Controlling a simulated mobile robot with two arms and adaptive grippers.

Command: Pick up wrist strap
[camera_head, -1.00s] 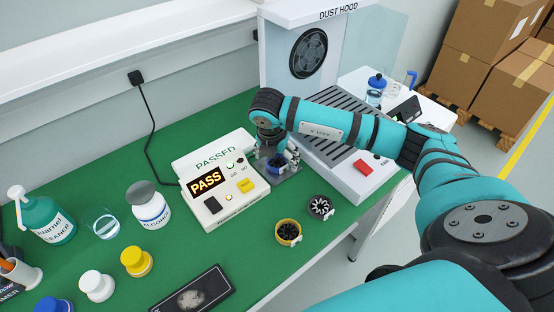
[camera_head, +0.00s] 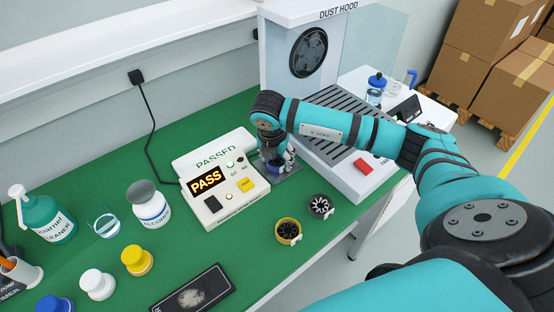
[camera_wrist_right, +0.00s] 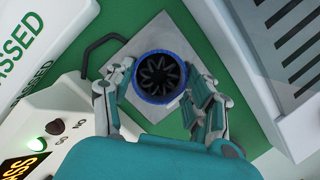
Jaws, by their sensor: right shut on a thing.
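My right gripper (camera_head: 274,160) is shut on a blue round piece, apparently the blue wrist strap (camera_wrist_right: 160,96), with a dark ribbed inside. In the wrist view its fingers lie on both sides of the blue rim. The strap is over a grey square plate (camera_wrist_right: 150,117); I cannot tell if it still touches it. A yellow round strap (camera_head: 288,231) and a black one (camera_head: 320,206) lie apart on the green mat to the front right. My left gripper is not in view.
The tester (camera_head: 218,192), showing PASS, stands close left of the plate. The dust hood (camera_head: 340,140) with its slotted base is close on the right. Bottles, a beaker (camera_head: 105,222) and jars (camera_head: 137,260) stand left. Green mat (camera_head: 250,258) is bare in front.

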